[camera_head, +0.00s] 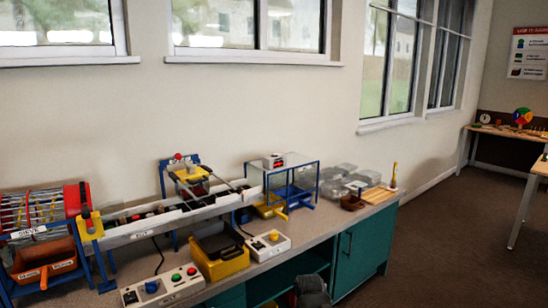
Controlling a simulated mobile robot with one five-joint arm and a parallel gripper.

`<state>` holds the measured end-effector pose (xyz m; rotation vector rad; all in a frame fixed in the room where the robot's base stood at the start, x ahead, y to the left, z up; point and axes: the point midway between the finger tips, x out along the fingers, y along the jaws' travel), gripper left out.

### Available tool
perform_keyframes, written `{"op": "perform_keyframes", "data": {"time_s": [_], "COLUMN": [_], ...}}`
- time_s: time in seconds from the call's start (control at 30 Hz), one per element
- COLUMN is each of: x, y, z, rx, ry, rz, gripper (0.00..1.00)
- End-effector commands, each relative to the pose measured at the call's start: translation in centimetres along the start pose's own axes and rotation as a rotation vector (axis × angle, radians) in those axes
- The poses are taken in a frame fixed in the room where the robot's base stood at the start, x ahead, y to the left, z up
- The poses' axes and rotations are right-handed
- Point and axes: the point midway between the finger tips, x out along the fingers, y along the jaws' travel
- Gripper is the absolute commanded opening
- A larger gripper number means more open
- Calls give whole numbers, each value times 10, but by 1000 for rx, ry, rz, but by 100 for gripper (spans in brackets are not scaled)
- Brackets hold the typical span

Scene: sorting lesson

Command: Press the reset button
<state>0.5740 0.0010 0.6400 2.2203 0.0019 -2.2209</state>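A white control box (163,291) stands at the bench's front left. It carries a blue knob (151,286), a green button (176,277) and a red button (192,271). A second white control box (268,246), to its right, carries a yellow knob (274,236) and smaller controls. The labels are too small to read, so I cannot tell which control is the reset button. A grey and dark part, seemingly of my arm, shows at the bottom edge. My gripper's fingers are not visible.
A yellow bin (222,268) stands between the control boxes. Behind are a red sieve unit (38,212), a long belt rig (150,226) and a blue-framed clear box (290,178). Clear containers (345,178) stand at the right end. Open floor (440,240) lies right of the bench.

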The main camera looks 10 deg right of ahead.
Motion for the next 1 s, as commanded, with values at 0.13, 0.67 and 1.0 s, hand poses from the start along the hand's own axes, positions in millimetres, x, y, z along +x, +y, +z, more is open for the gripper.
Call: {"op": "perform_keyframes", "data": {"time_s": [0.13, 0.67, 1.0], "x": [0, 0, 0], "y": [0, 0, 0], "z": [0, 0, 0], "rx": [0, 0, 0], "ry": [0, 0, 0], "rz": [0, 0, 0], "gripper": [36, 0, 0]}}
